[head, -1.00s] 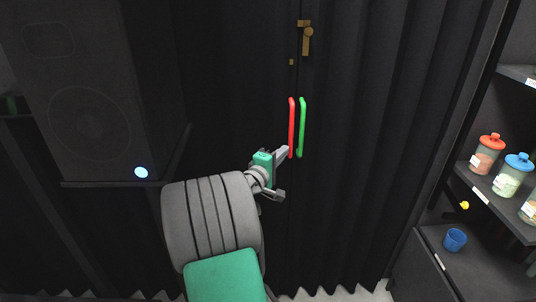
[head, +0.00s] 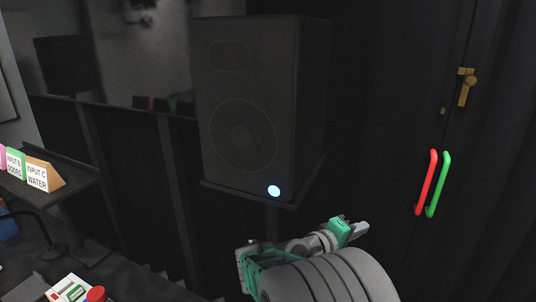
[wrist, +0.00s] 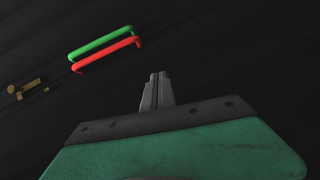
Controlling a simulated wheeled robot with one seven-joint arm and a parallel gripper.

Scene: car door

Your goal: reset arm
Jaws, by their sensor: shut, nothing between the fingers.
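My gripper (head: 360,229) is shut and empty in front of the dark curtain-like wall, below the speaker and left of the handles. In the wrist view my gripper (wrist: 156,76) shows its two fingers together, pointing at dark surface. A red handle (head: 426,182) and a green handle (head: 438,185) stand side by side at the right in the head view, apart from my gripper. In the wrist view the red handle (wrist: 105,54) and the green handle (wrist: 100,42) lie up and left of the fingers.
A black speaker (head: 255,100) stands on a shelf above my arm. A brass latch (head: 466,87) is above the handles. At the left are a dark shelf with label signs (head: 40,174) and a counter holding a box with a red knob (head: 96,294).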

